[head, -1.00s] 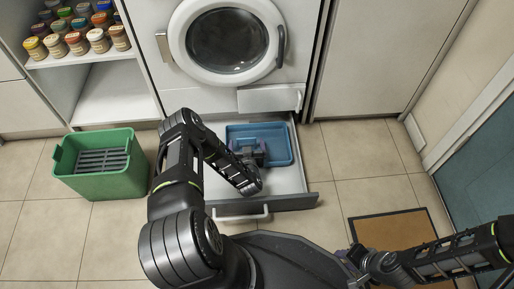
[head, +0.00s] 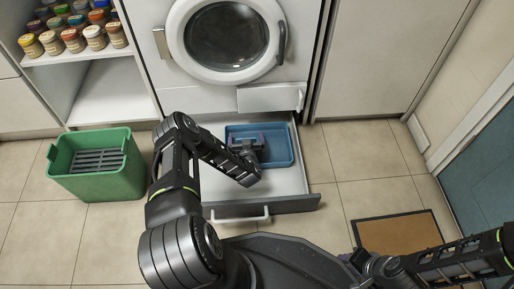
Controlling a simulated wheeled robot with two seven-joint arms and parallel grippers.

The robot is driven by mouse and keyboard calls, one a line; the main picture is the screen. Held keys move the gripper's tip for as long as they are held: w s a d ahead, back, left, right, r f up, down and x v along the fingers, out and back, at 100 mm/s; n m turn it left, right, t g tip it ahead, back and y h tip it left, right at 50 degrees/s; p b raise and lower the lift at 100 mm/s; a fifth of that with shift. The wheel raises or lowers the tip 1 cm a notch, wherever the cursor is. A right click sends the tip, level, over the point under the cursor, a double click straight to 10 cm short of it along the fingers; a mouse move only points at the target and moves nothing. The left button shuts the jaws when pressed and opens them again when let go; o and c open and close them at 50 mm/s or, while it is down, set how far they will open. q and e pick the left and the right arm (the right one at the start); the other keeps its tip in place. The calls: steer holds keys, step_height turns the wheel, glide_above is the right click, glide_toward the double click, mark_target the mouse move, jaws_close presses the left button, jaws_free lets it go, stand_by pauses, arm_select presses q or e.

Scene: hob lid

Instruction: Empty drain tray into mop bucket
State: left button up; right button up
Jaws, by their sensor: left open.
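The blue drain tray (head: 278,148) lies in an open drawer under the washing machine. My left gripper (head: 247,143) is open over the tray's left part, with my forearm covering the tray's lower left corner. I cannot tell whether its fingers touch the tray, or whether there is water in it. The green mop bucket (head: 112,182), with a dark slatted grid inside, stands on the floor to the left of the drawer. My right arm comes in at the lower right, and its gripper is not in view.
The pulled-out drawer (head: 290,205) has a front handle. The washing machine (head: 228,40) stands behind it, with a small flap (head: 268,98) open above the drawer. A brown doormat (head: 398,233) lies at right. Tiles between bucket and drawer are partly clear.

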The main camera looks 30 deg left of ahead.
arm_select(q)
steer(key=shift+c, duration=0.4)
steer(key=c, duration=1.6)
steer(key=shift+r, duration=0.15)
steer(key=shift+r+p, duration=0.6)
steer(key=shift+s+a+r+p, duration=0.15)
steer(key=shift+a+r+p, duration=0.05)
steer(key=shift+r+p, duration=0.35)
steer(key=shift+s+a+r+p, duration=0.1)
steer(key=shift+a+r+p, duration=0.05)
steer(key=shift+r+p, duration=0.4)
steer(key=s+a+p, duration=0.1)
steer(key=s+a, duration=0.2)
steer(key=a, duration=0.1)
steer(key=s+a+p, duration=0.1)
steer(key=s+a, duration=0.3)
steer(key=a, duration=0.1)
steer(key=s+a+p, duration=0.1)
steer(key=s+a, duration=0.2)
steer(key=a, duration=0.1)
steer(key=shift+s+a+f+p, duration=0.1)
steer(key=shift+s+a+p, duration=0.1)
steer(key=shift+a+p, duration=0.15)
steer(key=shift+d, duration=0.1)
